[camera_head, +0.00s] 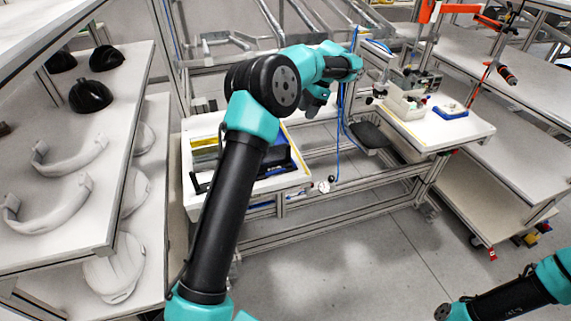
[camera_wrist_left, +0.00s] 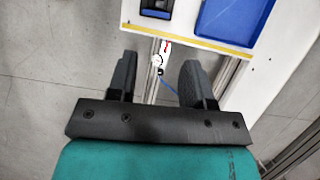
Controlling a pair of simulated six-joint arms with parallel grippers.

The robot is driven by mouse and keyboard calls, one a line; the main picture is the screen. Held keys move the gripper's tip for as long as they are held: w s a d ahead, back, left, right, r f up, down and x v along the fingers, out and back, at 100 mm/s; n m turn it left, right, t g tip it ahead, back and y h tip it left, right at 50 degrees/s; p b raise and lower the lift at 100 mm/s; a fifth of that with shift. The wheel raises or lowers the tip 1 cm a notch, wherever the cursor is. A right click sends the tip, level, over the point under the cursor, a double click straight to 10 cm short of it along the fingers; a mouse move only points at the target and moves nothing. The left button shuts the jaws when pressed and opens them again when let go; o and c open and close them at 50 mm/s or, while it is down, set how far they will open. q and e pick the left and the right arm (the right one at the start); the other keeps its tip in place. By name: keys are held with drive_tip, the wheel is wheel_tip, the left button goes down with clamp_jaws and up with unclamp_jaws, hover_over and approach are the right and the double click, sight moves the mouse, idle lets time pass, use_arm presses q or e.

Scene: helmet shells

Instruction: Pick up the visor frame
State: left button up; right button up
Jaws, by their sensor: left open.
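Two white curved bands that look like visor frames lie on the left shelf: one (camera_head: 72,158) farther back and one (camera_head: 45,215) nearer. I cannot tell which one is meant. My left gripper (camera_head: 316,103) is raised over the middle of the scene, well to the right of these bands and apart from them. In the left wrist view its two dark fingers (camera_wrist_left: 158,78) are spread with nothing between them. No visor frame shows in that view. My right arm shows only partly at the lower right, and its gripper is out of view.
Black helmet shells (camera_head: 91,95) sit at the back of the left shelf (camera_head: 98,232), with white shells (camera_head: 113,268) on the shelf below. A white workbench (camera_head: 290,180) stands in the middle. Grey floor is open in front.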

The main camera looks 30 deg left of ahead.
sight(289, 145)
use_arm(q)
drive_tip(key=shift+s+a, duration=0.1)
drive_tip(key=x, duration=1.2)
drive_tip(key=shift+f, duration=0.15)
drive_tip(key=x, duration=0.4)
drive_tip(key=shift+s+a, duration=0.15)
drive_tip(key=shift+s, duration=0.25)
drive_tip(key=shift+s+a+f, duration=0.1)
drive_tip(key=shift+s+f, duration=0.05)
drive_tip(key=shift+f, duration=0.3)
clamp_jaws()
